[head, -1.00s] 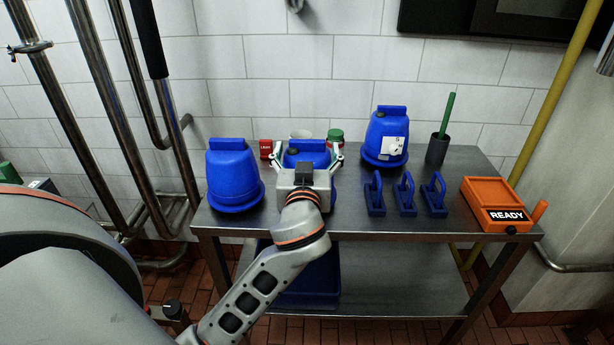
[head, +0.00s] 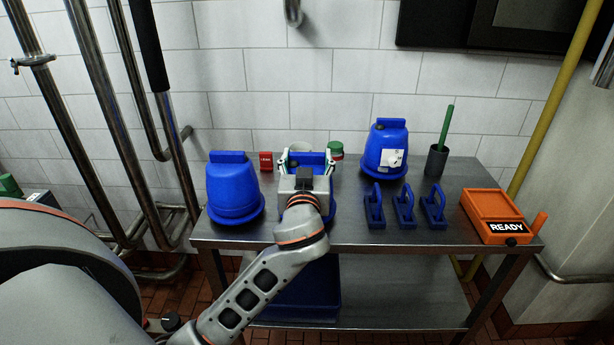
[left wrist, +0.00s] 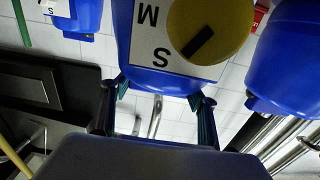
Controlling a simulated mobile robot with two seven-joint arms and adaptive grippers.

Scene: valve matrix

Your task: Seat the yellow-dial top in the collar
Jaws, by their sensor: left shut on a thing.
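My left gripper (head: 307,164) is above the steel table, shut on a blue top. The held top (head: 313,156) is mostly hidden behind the gripper in the head view. In the left wrist view it fills the upper middle, a blue body (left wrist: 150,77) with a yellow dial (left wrist: 208,25), a black pointer mark and a white plate lettered M and S. The left fingers (left wrist: 158,95) close on its sides. Whether it touches the table is hidden. I cannot make out the collar in these views. My right gripper is not in view.
Blue tops stand left (head: 233,190) and right (head: 385,150) of the gripper. Dark blue handled pieces (head: 405,208) line the table's (head: 365,238) middle. Steel pipes (head: 105,120) rise at left.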

